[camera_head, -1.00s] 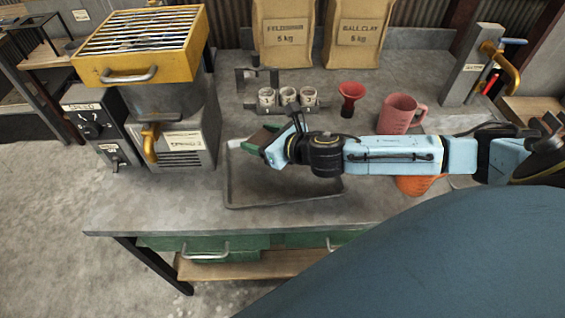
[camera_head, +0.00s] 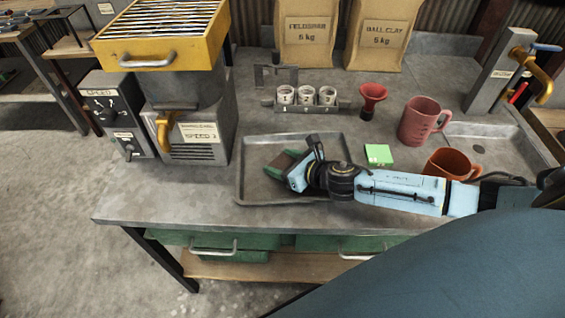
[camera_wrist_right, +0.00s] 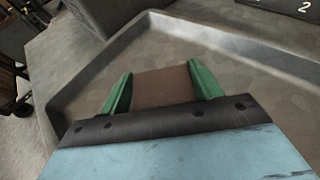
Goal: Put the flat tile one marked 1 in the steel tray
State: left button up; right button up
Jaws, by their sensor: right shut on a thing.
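My right gripper (camera_head: 280,169) is over the left part of the steel tray (camera_head: 241,185) on the bench. Its green fingers are shut on a flat brown tile (camera_head: 287,160). In the right wrist view the tile (camera_wrist_right: 163,86) sits between the two green fingertips (camera_wrist_right: 163,90), with the tray's raised rim (camera_wrist_right: 215,42) beyond it. No mark shows on the visible face of the tile. I cannot tell whether the tile touches the tray floor or is just above it. The rest of the visible tray is empty. My left gripper is not in view.
A rack with several numbered small jars (camera_head: 307,96), a red funnel (camera_head: 372,98), a pink mug (camera_head: 420,122), an orange mug (camera_head: 452,164) and a green note (camera_head: 378,154) are near the tray. A grey machine with a yellow grate-topped box (camera_head: 165,35) stands left.

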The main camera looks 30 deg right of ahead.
jog(key=shift+f, duration=0.1)
jog(key=o, duration=1.1)
jog(key=shift+o, duration=0.2)
jog(key=shift+s+r, duration=0.15)
jog(key=shift+r, duration=0.15)
jog(key=v, duration=1)
jog(key=shift+s+d+f, duration=0.1)
jog(key=shift+s, duration=0.1)
jog(key=shift+s+d+r, duration=0.2)
jog(key=shift+s+r, duration=0.15)
jog(key=shift+s, duration=0.15)
